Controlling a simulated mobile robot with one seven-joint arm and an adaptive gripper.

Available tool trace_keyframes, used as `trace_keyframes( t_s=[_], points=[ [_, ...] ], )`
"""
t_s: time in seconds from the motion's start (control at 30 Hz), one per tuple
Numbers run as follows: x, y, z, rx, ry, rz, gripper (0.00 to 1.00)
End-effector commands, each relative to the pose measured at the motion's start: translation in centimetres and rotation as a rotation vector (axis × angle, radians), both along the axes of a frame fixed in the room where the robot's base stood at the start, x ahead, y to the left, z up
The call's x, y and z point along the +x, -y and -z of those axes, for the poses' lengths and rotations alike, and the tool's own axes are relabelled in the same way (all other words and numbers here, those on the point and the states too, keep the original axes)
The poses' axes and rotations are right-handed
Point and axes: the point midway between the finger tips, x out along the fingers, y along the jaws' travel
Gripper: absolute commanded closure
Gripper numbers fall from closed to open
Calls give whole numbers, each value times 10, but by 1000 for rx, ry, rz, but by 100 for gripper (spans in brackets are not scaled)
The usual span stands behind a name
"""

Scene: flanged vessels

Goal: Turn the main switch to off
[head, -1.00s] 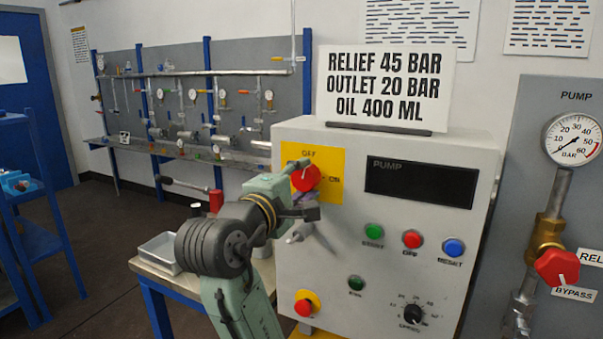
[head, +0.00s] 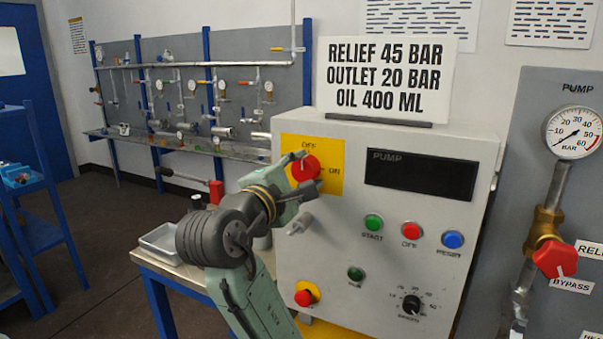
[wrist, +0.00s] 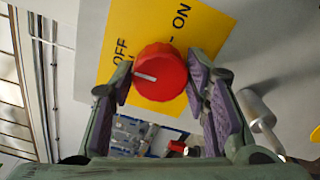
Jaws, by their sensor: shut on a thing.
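The main switch is a red round knob (head: 306,169) with a white line, on a yellow plate (head: 329,180) marked OFF above and ON at the right. It also shows in the wrist view (wrist: 161,74), where its white line points left, roughly toward the OFF side. My gripper (head: 300,176) reaches it from the lower left. In the wrist view my gripper's two purple-padded fingers (wrist: 166,84) stand on either side of the knob, shut on it. In the head view a finger covers part of the knob's edge.
The grey pump cabinet (head: 335,255) carries a dark display (head: 421,178), buttons and a dial. A grey lever-like part (head: 300,223) sticks out just below the yellow plate. A metal tray (head: 160,240) lies on the bench at left. A gauge and red valve handle (head: 555,259) stand at right.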

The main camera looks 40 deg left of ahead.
Motion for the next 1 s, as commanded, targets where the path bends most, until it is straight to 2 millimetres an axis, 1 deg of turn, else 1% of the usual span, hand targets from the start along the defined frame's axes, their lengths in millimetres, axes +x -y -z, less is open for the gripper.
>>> trace_keyframes(
  t_s=[0.03, 0.07, 0.33, 0.6, 0.73, 0.87, 1.0],
  points=[
    [-1, -1, 2, -4, -4, -1, 85],
    [-1, -1, 2, -4, -3, -2, 56],
    [0, 0, 1, -1, -2, 0, 38],
    [0, 0, 0, 0, -1, -1, 37],
    [-7, 1, 0, 1, 1, -2, 37],
    [-27, 6, 0, 2, 1, -4, 37],
    [-57, 12, -1, 2, 3, -5, 37]
  ],
)
